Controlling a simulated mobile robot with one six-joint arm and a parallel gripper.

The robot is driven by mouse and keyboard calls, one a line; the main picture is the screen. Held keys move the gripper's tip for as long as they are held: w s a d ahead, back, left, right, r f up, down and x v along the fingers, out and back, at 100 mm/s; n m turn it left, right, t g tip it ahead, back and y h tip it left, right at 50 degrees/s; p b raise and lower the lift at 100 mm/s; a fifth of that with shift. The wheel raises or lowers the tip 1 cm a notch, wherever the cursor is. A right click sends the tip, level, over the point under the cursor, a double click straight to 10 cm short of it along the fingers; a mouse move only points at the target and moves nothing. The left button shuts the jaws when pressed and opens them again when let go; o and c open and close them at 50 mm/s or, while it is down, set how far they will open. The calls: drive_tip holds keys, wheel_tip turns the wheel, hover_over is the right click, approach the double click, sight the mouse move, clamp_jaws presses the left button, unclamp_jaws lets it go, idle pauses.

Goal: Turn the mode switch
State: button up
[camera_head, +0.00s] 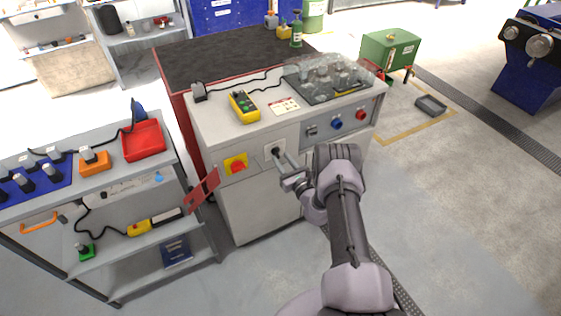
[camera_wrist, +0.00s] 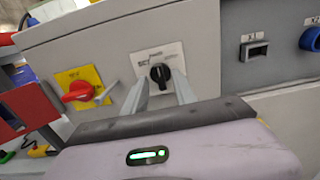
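The mode switch (camera_wrist: 160,74) is a black rotary knob on a white label plate on the grey cabinet front. Its handle looks roughly upright; the label's small print is mostly unreadable. My gripper (camera_wrist: 160,82) points at the cabinet front, with one grey finger to the left and one to the right of the knob. The fingers are apart and a gap shows on each side. I cannot tell how far the tips are from the panel. My gripper (camera_head: 283,162) also shows in the head view.
A red switch on a yellow plate (camera_wrist: 80,91) is left of the knob. A black socket (camera_wrist: 254,49) and a blue connector (camera_wrist: 310,40) are to the right. A yellow pendant (camera_head: 244,106) lies on the cabinet top. A shelf cart (camera_head: 110,205) stands close at left.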

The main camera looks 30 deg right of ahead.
drive_tip(key=shift+w, duration=0.8)
clamp_jaws()
drive_tip(key=shift+n, duration=0.4)
drive_tip(key=n+b, duration=0.1)
drive_tip(key=n, duration=0.1)
drive_tip(key=shift+a+f+n+b, duration=0.1)
drive_tip(key=shift+n+b, duration=0.2)
drive_tip(key=shift+n, duration=0.1)
drive_tip(key=shift+n+b, duration=0.8)
drive_tip(key=shift+n, duration=1.7)
